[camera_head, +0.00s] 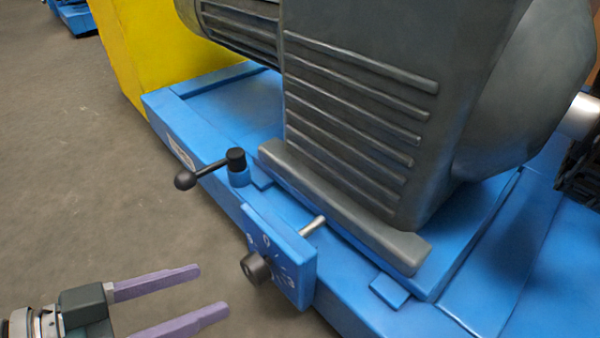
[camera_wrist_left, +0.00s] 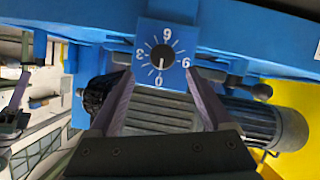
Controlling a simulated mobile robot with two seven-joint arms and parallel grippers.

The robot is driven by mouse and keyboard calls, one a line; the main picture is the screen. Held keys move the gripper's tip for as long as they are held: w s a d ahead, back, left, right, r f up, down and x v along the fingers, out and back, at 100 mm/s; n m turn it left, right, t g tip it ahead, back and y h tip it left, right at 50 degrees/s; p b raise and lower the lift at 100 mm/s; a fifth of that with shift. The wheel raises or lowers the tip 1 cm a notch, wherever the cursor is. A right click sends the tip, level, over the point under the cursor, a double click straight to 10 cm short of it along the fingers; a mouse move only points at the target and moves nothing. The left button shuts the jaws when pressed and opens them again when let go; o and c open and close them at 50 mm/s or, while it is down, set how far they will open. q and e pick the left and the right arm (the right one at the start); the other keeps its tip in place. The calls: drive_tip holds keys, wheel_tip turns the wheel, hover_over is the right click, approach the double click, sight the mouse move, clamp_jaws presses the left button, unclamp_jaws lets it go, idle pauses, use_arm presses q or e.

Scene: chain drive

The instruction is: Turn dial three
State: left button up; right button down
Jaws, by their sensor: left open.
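The dial is a black round knob (camera_head: 256,267) on a blue plate (camera_head: 298,262) with white digits and tick marks, fixed to the side of the blue machine base. In the left wrist view the knob (camera_wrist_left: 162,57) sits in the middle of its plate (camera_wrist_left: 180,29), among the digits 0, 3, 6 and 9. A white mark on the knob points toward the 0 side. My left gripper (camera_head: 214,291) is open and empty, left of the knob and apart from it. In the wrist view its purple fingers (camera_wrist_left: 161,84) point toward the plate.
A black ball-ended lever (camera_head: 209,168) sticks out of the base behind the dial. A large grey motor housing (camera_head: 370,100) stands on the blue base (camera_head: 225,205). A yellow block (camera_head: 150,45) is at the back left. The grey floor (camera_head: 90,180) at left is clear.

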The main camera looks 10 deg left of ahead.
sight(247, 271)
use_arm(q)
drive_tip(key=b+x, duration=0.5)
drive_tip(key=x, duration=0.3)
drive_tip(key=shift+w+f, duration=0.1)
drive_tip(key=shift+w, duration=0.2)
use_arm(e)
drive_tip(key=f, duration=0.2)
drive_tip(key=a+f, duration=0.1)
drive_tip(key=f, duration=0.2)
drive_tip(key=shift+s+a+f, duration=0.1)
drive_tip(key=shift+s+f, duration=0.05)
drive_tip(key=shift+f, duration=0.05)
use_arm(q)
drive_tip(key=shift+a, duration=0.1)
drive_tip(key=c, duration=0.5)
clamp_jaws()
